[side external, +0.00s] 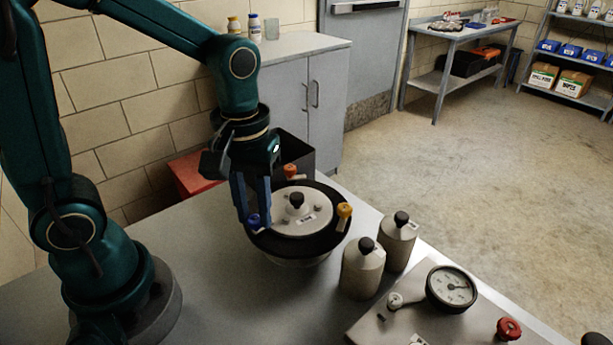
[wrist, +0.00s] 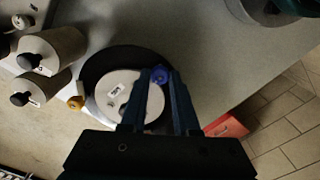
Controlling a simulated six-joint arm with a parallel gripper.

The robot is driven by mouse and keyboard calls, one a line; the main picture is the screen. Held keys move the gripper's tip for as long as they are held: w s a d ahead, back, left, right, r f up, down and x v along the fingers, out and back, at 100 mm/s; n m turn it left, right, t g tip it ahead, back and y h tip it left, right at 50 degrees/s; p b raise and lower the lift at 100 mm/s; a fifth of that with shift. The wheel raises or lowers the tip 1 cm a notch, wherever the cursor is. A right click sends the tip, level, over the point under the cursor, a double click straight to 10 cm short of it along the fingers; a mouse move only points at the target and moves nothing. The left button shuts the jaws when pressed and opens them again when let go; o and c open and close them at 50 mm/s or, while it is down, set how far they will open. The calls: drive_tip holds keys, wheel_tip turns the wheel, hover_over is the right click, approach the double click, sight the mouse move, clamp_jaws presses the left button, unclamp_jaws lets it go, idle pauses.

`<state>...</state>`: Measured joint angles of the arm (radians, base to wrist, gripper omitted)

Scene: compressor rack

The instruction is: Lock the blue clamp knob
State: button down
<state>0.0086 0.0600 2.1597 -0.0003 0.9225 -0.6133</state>
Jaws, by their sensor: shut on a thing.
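The blue clamp knob (side external: 253,220) sits on the left side of the black rim of a round vessel (side external: 318,246). In the wrist view the blue knob (wrist: 159,73) shows between the tips of my gripper (wrist: 158,80). In the side view my gripper (side external: 252,215) reaches down to the rim, its two blue fingers on either side of the knob. It is shut on the blue knob. The vessel has a pale lid (side external: 300,222) with a black centre knob (side external: 296,199). An orange knob (side external: 290,171) and a yellow knob (side external: 344,210) also sit on the rim.
Two grey bottles with black caps (side external: 362,270) (side external: 397,243) stand right of the vessel. A panel with a round gauge (side external: 452,288) and a red knob (side external: 508,328) lies at the front right. A black bin (side external: 294,154) and a red box (side external: 190,174) are behind.

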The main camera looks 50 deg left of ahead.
sight(255, 218)
idle(0.3)
drive_tip(key=c, duration=0.7)
unclamp_jaws()
drive_tip(key=shift+o, duration=0.2)
drive_tip(key=shift+r, duration=0.15)
drive_tip(key=shift+r, duration=2.45)
